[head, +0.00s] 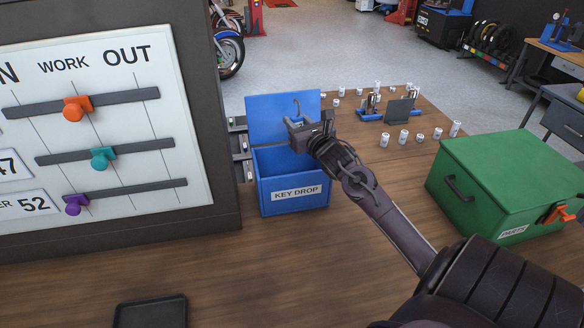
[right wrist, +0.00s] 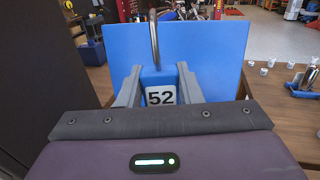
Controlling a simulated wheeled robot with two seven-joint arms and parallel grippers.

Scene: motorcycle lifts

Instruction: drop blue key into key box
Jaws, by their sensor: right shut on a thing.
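The key box (head: 292,203) is blue, has a "KEY DROP" label on its front, and stands on the wooden table with its lid (head: 268,118) raised at the back. My right gripper (head: 303,128) is over the box's open top. In the right wrist view, its two fingers (right wrist: 160,90) are shut on the blue key tag (right wrist: 158,76), which bears the number 52. A metal hook or shackle (right wrist: 154,40) rises from the tag, in front of the blue lid. The inside bottom of the box is hidden. My left gripper is not in view.
A board (head: 100,120) with coloured sliders stands left of the box. A green parts box (head: 500,180) is at the right. Several small white cylinders (head: 403,137) stand behind, near a blue-based stand (head: 372,106). A dark tray (head: 150,312) lies in front.

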